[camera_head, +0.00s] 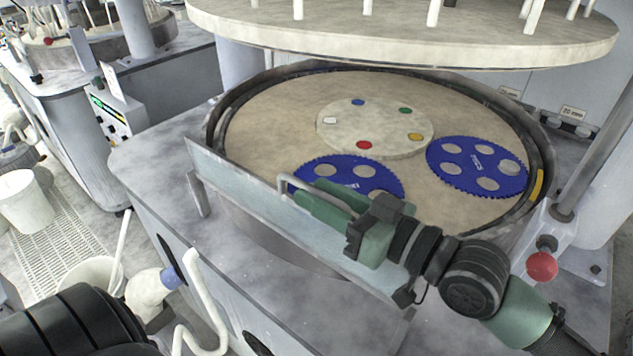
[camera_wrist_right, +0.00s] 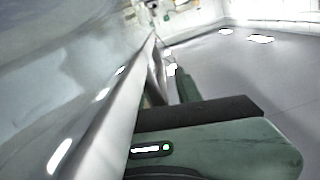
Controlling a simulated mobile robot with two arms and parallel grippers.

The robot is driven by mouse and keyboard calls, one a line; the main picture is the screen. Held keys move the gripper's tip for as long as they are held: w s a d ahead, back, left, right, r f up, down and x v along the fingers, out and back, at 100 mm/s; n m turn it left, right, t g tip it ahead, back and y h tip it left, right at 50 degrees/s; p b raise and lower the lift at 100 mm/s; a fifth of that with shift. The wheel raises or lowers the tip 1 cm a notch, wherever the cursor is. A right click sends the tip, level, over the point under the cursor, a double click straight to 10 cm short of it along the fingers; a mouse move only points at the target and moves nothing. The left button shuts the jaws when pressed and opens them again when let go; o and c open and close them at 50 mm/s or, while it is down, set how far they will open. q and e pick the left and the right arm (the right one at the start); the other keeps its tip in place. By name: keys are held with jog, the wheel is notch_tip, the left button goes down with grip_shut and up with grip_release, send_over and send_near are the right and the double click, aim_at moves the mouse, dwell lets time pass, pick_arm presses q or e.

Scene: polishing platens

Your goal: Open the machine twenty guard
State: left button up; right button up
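The guard (camera_head: 255,200) is a long, pale translucent panel standing along the front rim of the round platen (camera_head: 270,125) in the head view. Its edge (camera_wrist_right: 105,105) also runs up the left of the right wrist view. My right gripper (camera_head: 305,195), green and black, reaches in from the right and lies along the guard's top edge. One green finger (camera_wrist_right: 215,145) shows beside the panel in the wrist view. The other finger is largely hidden, so I cannot tell whether the panel is clamped. My left gripper is not in view.
Blue toothed carriers (camera_head: 477,167) and a pale disc with coloured dots (camera_head: 375,127) lie on the platen. A large upper plate (camera_head: 420,35) hangs above. A red knob (camera_head: 542,266) is at the right. White buckets (camera_head: 27,202) stand on the floor at left.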

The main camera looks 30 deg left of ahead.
jog(key=shift+a, duration=0.3)
grip_shut()
dwell(1.3)
